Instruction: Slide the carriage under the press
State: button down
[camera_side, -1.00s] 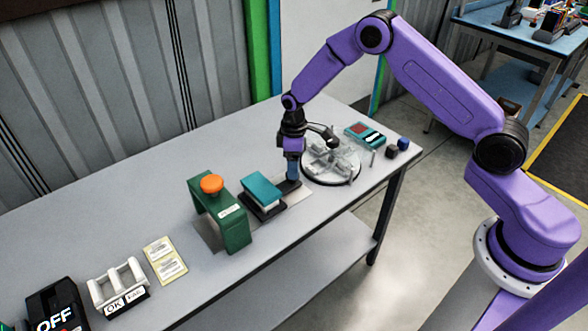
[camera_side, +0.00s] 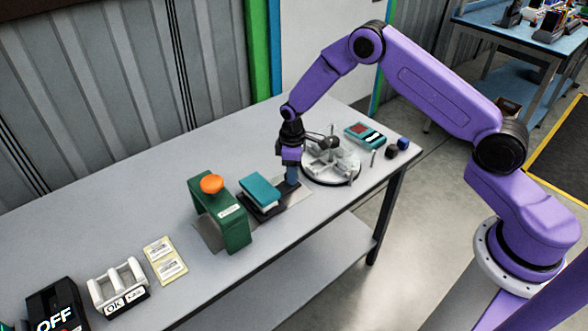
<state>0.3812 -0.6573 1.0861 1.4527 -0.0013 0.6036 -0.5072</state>
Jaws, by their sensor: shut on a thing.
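The press is a green arch (camera_side: 233,226) with an orange knob (camera_side: 212,184) on top, standing on a grey plate. The carriage, a dark base carrying a tilted teal block (camera_side: 260,188), sits on the plate just right of the press, outside its arch. A blue upright piece stands at the carriage's right end. My gripper (camera_side: 291,173) points down at this end and is shut on the carriage there. Its fingertips are small in view, and the exact contact is hard to see.
A round grey fixture (camera_side: 332,160) stands close to the right of my gripper. Behind it is a teal device (camera_side: 366,136), with small dark blue cubes (camera_side: 403,143) beside it. Yellow cards (camera_side: 165,260), a white OK rack (camera_side: 118,288) and a black OFF box (camera_side: 55,310) lie at the left.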

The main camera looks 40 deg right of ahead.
aim_at(255, 190)
jog(key=a, duration=1.3)
jog(key=shift+a, duration=0.1)
jog(key=c, duration=0.6)
grip_release()
jog(key=shift+a, duration=0.1)
jog(key=shift+c, duration=0.2)
jog(key=shift+o, duration=0.3)
jog(key=shift+d+r, duration=0.2)
jog(key=shift+r, duration=0.1)
notch_tip(255, 190, up, 17)
